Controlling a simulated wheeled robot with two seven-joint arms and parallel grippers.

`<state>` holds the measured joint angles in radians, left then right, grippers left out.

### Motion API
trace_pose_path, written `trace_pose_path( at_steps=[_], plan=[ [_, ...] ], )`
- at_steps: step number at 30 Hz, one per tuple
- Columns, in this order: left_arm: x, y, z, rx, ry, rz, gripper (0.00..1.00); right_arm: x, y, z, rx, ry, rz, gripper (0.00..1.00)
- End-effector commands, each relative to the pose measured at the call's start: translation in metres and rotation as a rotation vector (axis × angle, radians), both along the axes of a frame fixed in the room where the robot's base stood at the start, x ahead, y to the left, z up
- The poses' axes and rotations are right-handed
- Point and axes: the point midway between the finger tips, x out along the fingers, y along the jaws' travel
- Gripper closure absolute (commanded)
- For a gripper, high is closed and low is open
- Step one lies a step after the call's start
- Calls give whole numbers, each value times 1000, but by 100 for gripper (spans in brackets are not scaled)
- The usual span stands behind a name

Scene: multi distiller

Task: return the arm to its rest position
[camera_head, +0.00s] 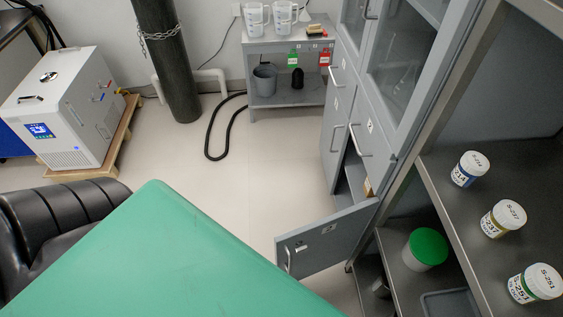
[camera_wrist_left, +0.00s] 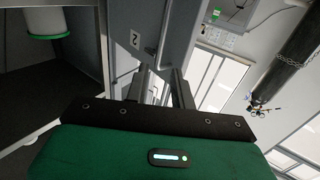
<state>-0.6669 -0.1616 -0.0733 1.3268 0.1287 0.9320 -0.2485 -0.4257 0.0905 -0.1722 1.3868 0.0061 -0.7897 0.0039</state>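My left gripper (camera_wrist_left: 161,72) shows in the left wrist view. Its two dark fingers stand apart beyond the black plate of its green housing, and I see nothing held between them. A grey cabinet door edge and a bar handle appear beyond the fingers; I cannot tell how close they are. In the head view neither gripper shows. A large green surface fills the lower middle there and may be part of my own arm. My right gripper is in neither view.
A grey cabinet door (camera_head: 325,237) hangs open low at the centre right. Shelves at right hold three labelled jars (camera_head: 502,218) and a green-lidded container (camera_head: 425,249). A white machine (camera_head: 65,110) stands far left, a dark cylinder (camera_head: 168,60) behind. The middle floor is clear.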

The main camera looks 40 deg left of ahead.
Motion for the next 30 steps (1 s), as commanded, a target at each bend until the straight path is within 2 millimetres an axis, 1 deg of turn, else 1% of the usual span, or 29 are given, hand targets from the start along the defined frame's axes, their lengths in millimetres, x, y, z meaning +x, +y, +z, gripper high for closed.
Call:
trace_pose_path(
  at_steps=[1,3,7,18,30],
  plan=[
    [-8,-1,-1,0,2,0,75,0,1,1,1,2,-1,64],
    [-14,-3,-1,0,1,0,75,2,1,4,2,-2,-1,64],
    [-21,-3,0,0,0,0,75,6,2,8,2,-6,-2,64],
    [-21,-3,0,0,0,0,75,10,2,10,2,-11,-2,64],
    [-22,-3,0,0,1,0,75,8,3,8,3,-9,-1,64]
  ],
)
